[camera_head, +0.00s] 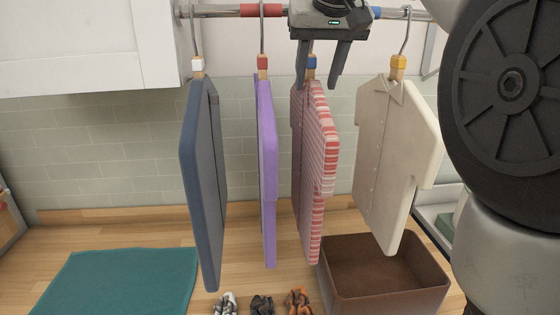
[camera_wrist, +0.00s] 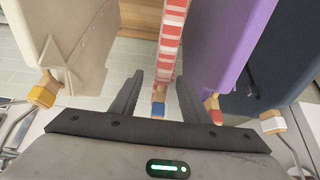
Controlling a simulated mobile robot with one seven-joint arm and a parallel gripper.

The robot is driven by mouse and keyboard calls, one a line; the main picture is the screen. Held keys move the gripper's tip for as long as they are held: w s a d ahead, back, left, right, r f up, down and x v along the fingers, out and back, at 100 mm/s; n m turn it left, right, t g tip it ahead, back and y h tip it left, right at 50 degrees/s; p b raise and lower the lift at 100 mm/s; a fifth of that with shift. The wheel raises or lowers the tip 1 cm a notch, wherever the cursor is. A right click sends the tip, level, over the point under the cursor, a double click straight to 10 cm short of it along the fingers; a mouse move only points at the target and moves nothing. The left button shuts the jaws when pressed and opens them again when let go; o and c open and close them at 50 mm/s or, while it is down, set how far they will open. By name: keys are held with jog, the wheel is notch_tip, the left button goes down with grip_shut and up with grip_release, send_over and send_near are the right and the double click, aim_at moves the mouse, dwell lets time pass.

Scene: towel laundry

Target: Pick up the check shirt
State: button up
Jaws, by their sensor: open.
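The check shirt (camera_head: 312,160), red and white, hangs edge-on from a hanger with a blue collar (camera_head: 311,66). It hangs between a purple garment and a cream shirt. My gripper (camera_head: 319,82) is open at the top of this hanger, with one finger on each side of it in the head view. The wrist view shows the check shirt (camera_wrist: 172,40) and its blue hanger collar (camera_wrist: 158,109) between the two open fingers (camera_wrist: 160,92). I see no finger closed on it. My gripper hides the hanger's hook in the head view.
A dark blue garment (camera_head: 204,180), a purple garment (camera_head: 266,170) and a cream shirt (camera_head: 395,160) hang close by on the rail (camera_head: 225,11). Below are a brown box (camera_head: 385,295), a teal cloth (camera_head: 120,280) and several small knotted items. A white cabinet (camera_head: 90,45) is upper left.

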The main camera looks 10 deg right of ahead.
aim_at(307, 135)
jog(key=x, duration=0.8)
jog(key=shift+a+f, duration=0.15)
jog(key=shift+f, duration=0.1)
jog(key=shift+r, duration=0.1)
grip_shut()
